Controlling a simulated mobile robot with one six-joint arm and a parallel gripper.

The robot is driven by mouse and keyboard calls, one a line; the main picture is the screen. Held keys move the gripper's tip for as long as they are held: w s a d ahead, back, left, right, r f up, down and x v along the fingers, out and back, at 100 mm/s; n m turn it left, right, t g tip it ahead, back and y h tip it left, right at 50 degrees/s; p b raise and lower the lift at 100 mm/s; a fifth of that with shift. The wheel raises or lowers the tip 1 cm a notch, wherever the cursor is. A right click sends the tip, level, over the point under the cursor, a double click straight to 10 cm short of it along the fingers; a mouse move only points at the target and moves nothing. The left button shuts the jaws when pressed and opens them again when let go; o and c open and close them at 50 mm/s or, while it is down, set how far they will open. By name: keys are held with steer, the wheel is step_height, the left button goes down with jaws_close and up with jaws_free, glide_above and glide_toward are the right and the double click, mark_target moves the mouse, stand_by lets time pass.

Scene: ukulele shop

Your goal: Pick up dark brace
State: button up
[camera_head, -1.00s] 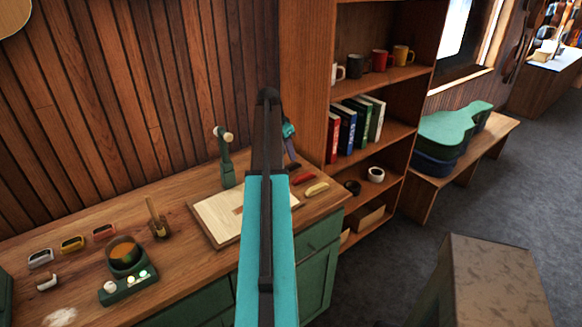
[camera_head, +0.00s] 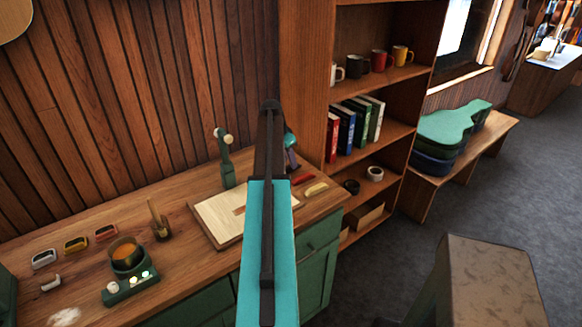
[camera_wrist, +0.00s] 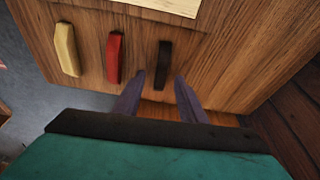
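The dark brace (camera_wrist: 163,64) is a small, nearly black bar lying on the wooden bench top in the wrist view. My gripper (camera_wrist: 159,77) is open, with its two purple-grey fingers pointing at the brace's near end, one to each side of it. Nothing is held between them. I cannot tell how high the fingertips are above the bench. In the head view my arm hides the dark brace, and part of my gripper (camera_head: 291,158) shows just right of the arm.
A red brace (camera_wrist: 115,57) and a cream brace (camera_wrist: 66,49) lie left of the dark one. A pale board (camera_head: 222,222) lies on the bench with a green clamp-like tool (camera_head: 227,165) behind it. A bookshelf (camera_head: 372,135) stands right of the bench.

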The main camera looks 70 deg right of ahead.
mark_target(290, 168)
steer(key=shift+p+x, duration=0.45)
steer(key=shift+x, duration=1)
jaws_close()
